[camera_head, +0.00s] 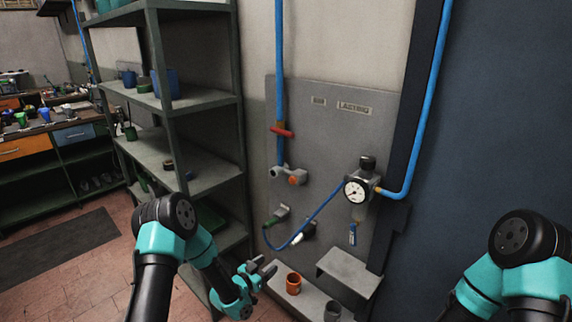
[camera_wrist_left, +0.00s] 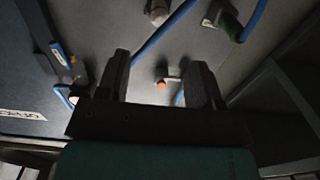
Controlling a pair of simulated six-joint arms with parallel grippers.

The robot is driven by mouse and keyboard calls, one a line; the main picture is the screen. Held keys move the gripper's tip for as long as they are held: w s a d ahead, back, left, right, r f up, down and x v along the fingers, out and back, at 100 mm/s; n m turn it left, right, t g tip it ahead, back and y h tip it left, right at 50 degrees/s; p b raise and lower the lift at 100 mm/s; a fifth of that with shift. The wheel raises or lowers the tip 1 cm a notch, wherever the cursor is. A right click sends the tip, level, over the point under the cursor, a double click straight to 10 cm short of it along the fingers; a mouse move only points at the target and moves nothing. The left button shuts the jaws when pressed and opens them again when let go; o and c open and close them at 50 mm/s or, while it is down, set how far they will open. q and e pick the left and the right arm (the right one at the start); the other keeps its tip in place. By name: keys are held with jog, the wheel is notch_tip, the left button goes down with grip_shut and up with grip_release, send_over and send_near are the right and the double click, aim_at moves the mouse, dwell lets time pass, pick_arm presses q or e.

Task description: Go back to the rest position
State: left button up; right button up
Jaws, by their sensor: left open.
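My left gripper (camera_head: 262,270) is open and empty in the head view, low at the centre, left of an orange cup (camera_head: 293,283). Its two dark fingers (camera_wrist_left: 160,85) stand apart in the left wrist view with nothing between them. My right arm shows at the lower right of the head view, but its gripper is out of the picture. A grey panel (camera_head: 330,130) on the wall carries a pressure gauge (camera_head: 356,191), a red-handled valve (camera_head: 282,131) on a blue pipe, and a blue hose (camera_head: 310,222) running to fittings below.
A grey ledge (camera_head: 312,303) bears the orange cup and a dark grey cup (camera_head: 332,311). A small grey shelf (camera_head: 348,268) juts out to the right. A metal shelf rack (camera_head: 205,165) stands close behind my left arm. A workbench (camera_head: 50,140) is at the far left.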

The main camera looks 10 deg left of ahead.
pick_arm(q)
jog(key=s+f+n+g+y, duration=0.1)
jog(key=s+f+n+g, duration=0.1)
jog(key=s, duration=0.8)
jog(key=s+a+f+n+g+y, duration=0.1)
jog(key=s+f+n+g+y, duration=0.1)
jog(key=s+g, duration=0.5)
jog(key=s+a+f+n+g+y, duration=0.1)
jog(key=s+f+n+g, duration=0.3)
jog(key=s, duration=1.1)
notch_tip(320, 180, down, 2)
jog(key=shift+f+g+y, duration=0.1)
jog(key=shift+g+y, duration=0.5)
jog(key=shift+y, duration=0.1)
